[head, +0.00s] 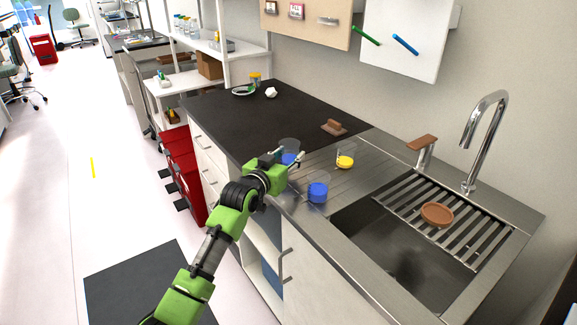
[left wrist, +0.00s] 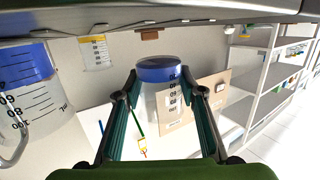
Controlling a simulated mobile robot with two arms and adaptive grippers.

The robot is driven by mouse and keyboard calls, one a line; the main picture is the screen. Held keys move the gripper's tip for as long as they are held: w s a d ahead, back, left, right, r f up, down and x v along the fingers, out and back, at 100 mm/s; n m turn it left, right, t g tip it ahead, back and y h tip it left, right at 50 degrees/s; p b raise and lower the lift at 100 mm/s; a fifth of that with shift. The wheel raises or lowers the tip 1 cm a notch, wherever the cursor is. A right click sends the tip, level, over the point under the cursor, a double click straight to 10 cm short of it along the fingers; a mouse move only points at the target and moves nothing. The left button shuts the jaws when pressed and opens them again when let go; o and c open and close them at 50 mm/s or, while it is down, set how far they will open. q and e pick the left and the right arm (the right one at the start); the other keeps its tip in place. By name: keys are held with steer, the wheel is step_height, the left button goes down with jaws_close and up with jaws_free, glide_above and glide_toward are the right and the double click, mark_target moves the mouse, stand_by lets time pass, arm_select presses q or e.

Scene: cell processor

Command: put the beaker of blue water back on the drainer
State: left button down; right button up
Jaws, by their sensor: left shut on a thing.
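A clear graduated beaker of blue water (head: 288,158) is between the fingers of my left gripper (head: 285,160), by the left end of the ribbed steel drainer (head: 318,168). In the left wrist view, which is upside down, the fingers are closed on the beaker's sides (left wrist: 161,72). I cannot tell whether its base touches the surface below. A second beaker with blue liquid (head: 317,193) stands on the drainer near its front edge; it also shows in the left wrist view (left wrist: 25,80). A small beaker with yellow liquid (head: 345,162) stands on the drainer. My right gripper is not in view.
The sink (head: 385,247) with a slatted rack (head: 470,232) and brown dish (head: 437,214) lies right of the drainer. A tap (head: 475,145) rises behind. A brown block (head: 334,127) sits on the black worktop (head: 235,110). Drainer space is bare around the beakers.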

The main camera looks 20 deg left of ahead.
arm_select(q)
step_height(320, 180, down, 3)
steer(key=shift+w+f, duration=0.1)
steer(key=shift+f, duration=0.15)
steer(key=c, duration=1.4)
jaws_free()
steer(key=shift+f, duration=0.1)
steer(key=shift+o, duration=0.2)
steer(key=shift+r, duration=0.2)
steer(key=s+a+r, duration=0.1)
steer(key=s, duration=1)
steer(key=shift+s+a+r, duration=0.35)
steer(key=shift+s, duration=0.05)
